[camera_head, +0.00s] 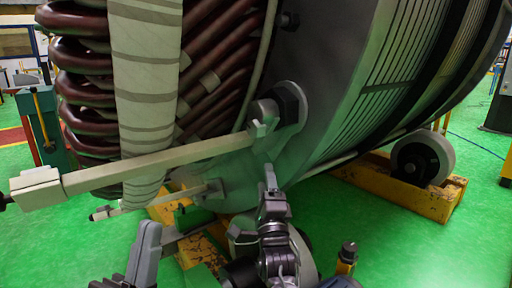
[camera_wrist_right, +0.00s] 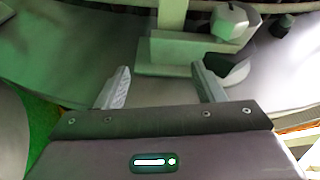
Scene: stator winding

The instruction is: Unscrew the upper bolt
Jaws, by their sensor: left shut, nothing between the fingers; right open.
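In the head view a dark hex nut with a pale bolt end (camera_head: 265,109) sits on the stator's end face, beside the bracket of a long pale bar (camera_head: 160,165). A second, lower bracket (camera_head: 211,189) holds a shorter bar. My right gripper (camera_head: 270,182) points up below the upper bracket, apart from it. In the right wrist view its fingers (camera_wrist_right: 162,86) are open and empty. Ahead of them is a grey bracket (camera_wrist_right: 175,52) with a hex bolt head (camera_wrist_right: 231,21) and a dark shape below it. My left gripper (camera_head: 146,243) is low at left, shut and empty.
The large stator (camera_head: 340,90) fills the upper view, with brown coils (camera_head: 90,57) at left. Yellow supports with a roller wheel (camera_head: 422,160) stand under it at right. A dark-capped yellow post (camera_head: 346,257) stands near my right arm. Green floor is free at lower right.

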